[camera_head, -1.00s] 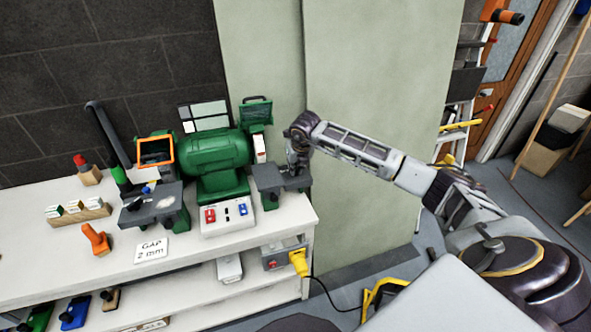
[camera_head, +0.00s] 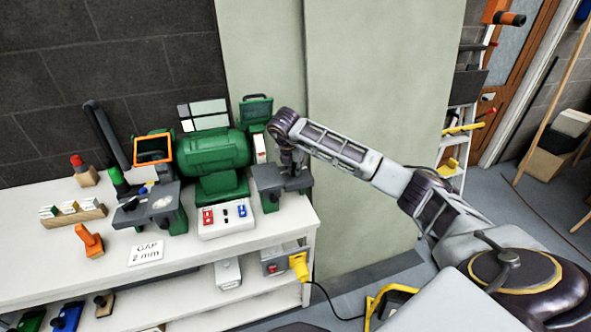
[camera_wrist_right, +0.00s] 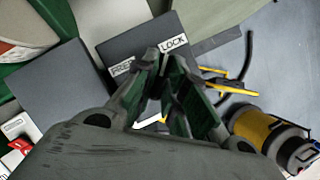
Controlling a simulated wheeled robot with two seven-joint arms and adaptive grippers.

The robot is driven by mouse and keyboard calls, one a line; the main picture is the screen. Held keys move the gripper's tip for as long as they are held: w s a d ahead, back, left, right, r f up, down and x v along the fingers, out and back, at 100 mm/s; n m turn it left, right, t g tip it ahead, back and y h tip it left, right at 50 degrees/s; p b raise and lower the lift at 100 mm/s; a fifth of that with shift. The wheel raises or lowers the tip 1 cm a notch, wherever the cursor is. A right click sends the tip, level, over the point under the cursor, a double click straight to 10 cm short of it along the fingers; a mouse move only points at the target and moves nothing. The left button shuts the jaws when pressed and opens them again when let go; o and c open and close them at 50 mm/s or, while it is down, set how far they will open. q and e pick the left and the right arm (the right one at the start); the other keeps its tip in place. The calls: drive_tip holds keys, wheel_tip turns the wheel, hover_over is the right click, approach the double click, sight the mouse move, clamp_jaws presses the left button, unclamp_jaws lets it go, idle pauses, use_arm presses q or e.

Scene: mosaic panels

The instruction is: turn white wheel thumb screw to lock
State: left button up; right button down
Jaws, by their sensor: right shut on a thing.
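The green bench grinder (camera_head: 215,152) stands on the white bench. Its right-hand tool rest (camera_head: 266,176) is a dark grey plate. In the right wrist view a dark plate (camera_wrist_right: 118,47) carries the labels FREE (camera_wrist_right: 123,68) and LOCK (camera_wrist_right: 173,43). My right gripper (camera_head: 292,168) is at the right end of that rest, pointing down. In the wrist view its fingers (camera_wrist_right: 157,70) close together beside the labels. They are shut on the thumb screw, which they hide almost wholly. My left gripper is not in view.
A switch panel (camera_head: 226,218) with red and blue buttons sits in front of the grinder. The left tool rest (camera_head: 148,206) and a GAP 2 mm card (camera_head: 146,252) lie to the left. A pale green panel (camera_head: 375,100) stands behind my right arm.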

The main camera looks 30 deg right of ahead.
drive_tip(key=shift+w+r+m, duration=0.1)
drive_tip(key=shift+m, duration=0.4)
drive_tip(key=c, duration=1.5)
unclamp_jaws()
drive_tip(key=shift+g, duration=0.3)
drive_tip(key=shift+v, duration=5.95)
